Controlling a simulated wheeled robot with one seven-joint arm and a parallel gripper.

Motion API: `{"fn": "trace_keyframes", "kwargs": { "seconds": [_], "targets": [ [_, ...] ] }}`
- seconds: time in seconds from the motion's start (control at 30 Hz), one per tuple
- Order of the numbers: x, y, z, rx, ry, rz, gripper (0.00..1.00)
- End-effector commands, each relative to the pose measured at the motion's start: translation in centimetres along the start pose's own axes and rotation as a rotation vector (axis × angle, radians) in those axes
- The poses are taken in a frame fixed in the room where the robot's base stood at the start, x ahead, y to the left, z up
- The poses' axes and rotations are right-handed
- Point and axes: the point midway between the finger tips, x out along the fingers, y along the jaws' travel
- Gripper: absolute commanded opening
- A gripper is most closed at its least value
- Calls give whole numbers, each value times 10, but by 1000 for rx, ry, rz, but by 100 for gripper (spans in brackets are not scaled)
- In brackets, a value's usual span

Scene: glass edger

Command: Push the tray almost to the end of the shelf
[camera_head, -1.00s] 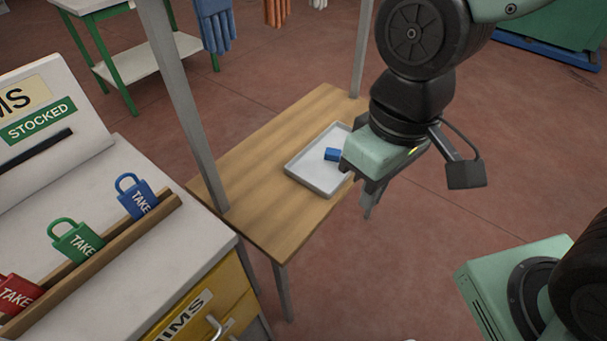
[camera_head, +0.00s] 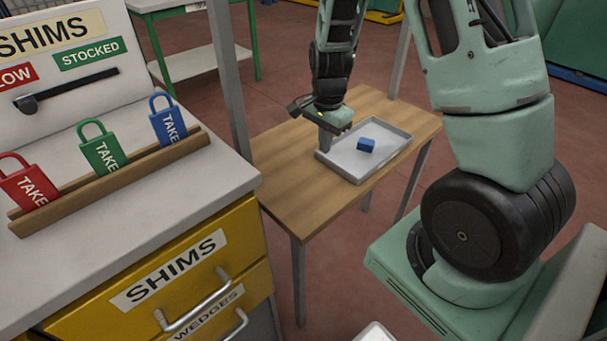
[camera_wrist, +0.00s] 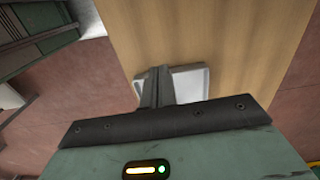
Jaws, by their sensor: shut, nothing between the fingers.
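The shallow light-grey tray (camera_head: 350,164) lies on the wooden shelf (camera_head: 285,200) in the head view, close to the shelf's right long edge. A small blue block (camera_head: 367,145) sits inside it. My gripper (camera_head: 326,146) points down at the tray's left side, with the fingers shut and empty. Whether the fingertips touch the rim is not clear. In the wrist view the fingers (camera_wrist: 156,86) stand in front of the tray (camera_wrist: 191,82) and hide part of it, and the block cannot be seen there.
Grey posts (camera_head: 229,80) rise at the shelf's edges. A white-topped cabinet (camera_head: 215,155) with yellow drawers and coloured TAKE tags stands at the left. Bare wood lies in front of the tray on the shelf. A green-legged table (camera_head: 195,65) stands behind.

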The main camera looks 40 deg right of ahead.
Motion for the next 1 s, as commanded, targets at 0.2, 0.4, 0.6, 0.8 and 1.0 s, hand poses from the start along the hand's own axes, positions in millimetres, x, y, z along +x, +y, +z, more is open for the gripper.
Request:
{"fn": "trace_keyframes", "kwargs": {
  "seconds": [0.2, 0.4, 0.6, 0.8, 1.0],
  "targets": [
    [17, 1, -8, 34, 6, 4, 0],
    [54, 2, -7, 34, 3, 7, 0],
    [95, 2, -7, 31, 4, 6, 0],
    [102, 2, -30, 33, 5, 0, 0],
    [103, 2, -45, 30, 5, 0, 0]
  ]
}}
